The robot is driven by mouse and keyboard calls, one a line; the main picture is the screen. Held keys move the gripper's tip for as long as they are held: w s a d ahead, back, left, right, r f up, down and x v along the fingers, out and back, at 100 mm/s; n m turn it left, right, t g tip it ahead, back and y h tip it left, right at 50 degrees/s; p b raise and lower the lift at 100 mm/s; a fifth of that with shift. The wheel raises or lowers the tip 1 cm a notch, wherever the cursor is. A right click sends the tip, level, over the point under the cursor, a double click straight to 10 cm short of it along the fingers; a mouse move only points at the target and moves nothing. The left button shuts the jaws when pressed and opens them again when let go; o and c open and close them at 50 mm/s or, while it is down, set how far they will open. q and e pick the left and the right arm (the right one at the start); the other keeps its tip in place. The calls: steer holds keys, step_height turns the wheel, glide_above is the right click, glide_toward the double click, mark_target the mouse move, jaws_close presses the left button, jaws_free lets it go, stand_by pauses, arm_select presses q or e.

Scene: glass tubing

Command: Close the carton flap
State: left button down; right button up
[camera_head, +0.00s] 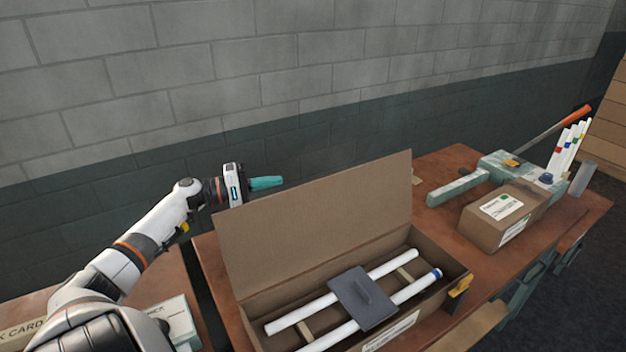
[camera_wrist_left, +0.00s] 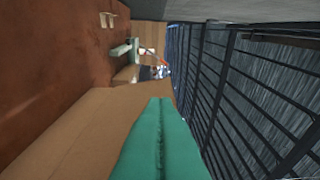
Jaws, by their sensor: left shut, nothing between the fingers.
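The long brown carton (camera_head: 260,309) stands on the workbench with its flap (camera_head: 320,218) raised up along the back side. In the left wrist view the teal fingers (camera_wrist_left: 158,140) are together beside a brown board surface (camera_wrist_left: 75,125), which looks like the flap. I cannot tell whether they touch it. My right gripper is not in view.
A smaller closed carton (camera_head: 484,233) with a label stands on the bench (camera_head: 440,168) to the right. A block wall (camera_head: 330,60) rises behind the bench.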

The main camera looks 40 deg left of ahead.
mark_target(310, 184)
arm_select(q)
steer(key=w+d+p, duration=0.1)
steer(key=w+d, duration=0.1)
steer(key=w+d+p, duration=0.2)
steer(key=d, duration=0.1)
steer(key=w+d+p, duration=0.1)
steer(key=d+p, duration=0.1)
steer(key=shift+w+d, duration=0.35)
steer(key=shift+w, duration=0.05)
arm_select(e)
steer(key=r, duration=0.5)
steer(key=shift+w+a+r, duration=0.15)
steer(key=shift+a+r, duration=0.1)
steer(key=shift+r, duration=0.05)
arm_select(q)
steer(key=shift+d+r, duration=0.1)
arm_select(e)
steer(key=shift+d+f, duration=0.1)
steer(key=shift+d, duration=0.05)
